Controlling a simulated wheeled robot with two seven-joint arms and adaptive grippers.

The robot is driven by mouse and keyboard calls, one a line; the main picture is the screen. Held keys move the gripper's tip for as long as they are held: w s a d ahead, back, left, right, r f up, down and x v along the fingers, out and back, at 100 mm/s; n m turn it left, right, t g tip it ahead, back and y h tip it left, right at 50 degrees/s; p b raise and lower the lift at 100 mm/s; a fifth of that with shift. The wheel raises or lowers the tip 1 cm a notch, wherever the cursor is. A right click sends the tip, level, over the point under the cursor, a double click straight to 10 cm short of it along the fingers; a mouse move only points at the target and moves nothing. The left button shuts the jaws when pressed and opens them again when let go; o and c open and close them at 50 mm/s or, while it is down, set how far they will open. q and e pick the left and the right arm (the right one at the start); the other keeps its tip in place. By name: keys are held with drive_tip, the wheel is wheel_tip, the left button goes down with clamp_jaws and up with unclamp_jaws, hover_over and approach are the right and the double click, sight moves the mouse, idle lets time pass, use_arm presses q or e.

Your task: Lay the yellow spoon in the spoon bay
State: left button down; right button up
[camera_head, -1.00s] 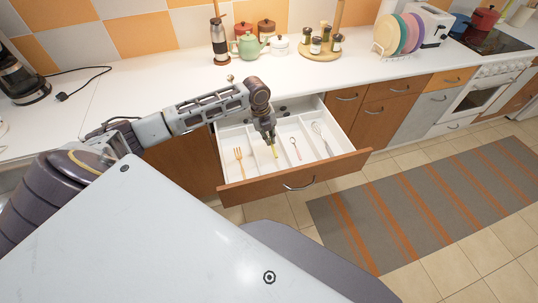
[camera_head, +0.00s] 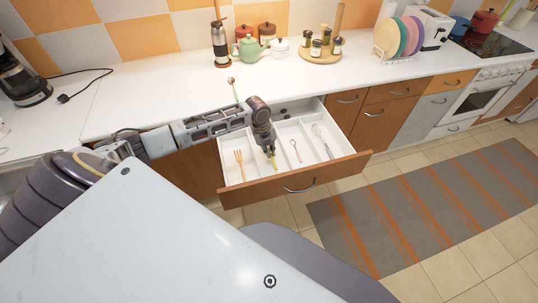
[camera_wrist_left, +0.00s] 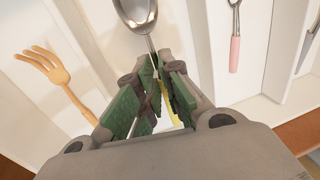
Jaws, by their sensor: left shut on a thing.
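My left gripper (camera_head: 270,151) is shut on the yellow spoon (camera_head: 275,164) in the open drawer (camera_head: 236,192). The gripper is over the second bay from the left, between the fork's bay and the pink-handled utensil's bay. In the left wrist view the spoon's metal bowl (camera_wrist_left: 138,10) sticks out beyond the fingers (camera_wrist_left: 153,95), and part of its yellow handle shows between them. I cannot tell whether the spoon touches the drawer floor. My right gripper is not in view.
An orange-yellow fork (camera_head: 240,162) lies in the leftmost bay. A green-handled utensil (camera_head: 233,88) is on the counter behind the arm.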

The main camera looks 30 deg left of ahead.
sight(270, 159)
use_arm(q)
wheel_tip(270, 159, down, 3)
drive_tip(key=shift+r, duration=0.15)
drive_tip(key=shift+f, duration=0.4)
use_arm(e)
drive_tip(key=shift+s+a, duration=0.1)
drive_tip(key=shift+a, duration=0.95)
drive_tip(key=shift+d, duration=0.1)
use_arm(q)
drive_tip(key=shift+f, duration=0.15)
drive_tip(key=c, duration=1.6)
unclamp_jaws()
drive_tip(key=shift+o, duration=0.2)
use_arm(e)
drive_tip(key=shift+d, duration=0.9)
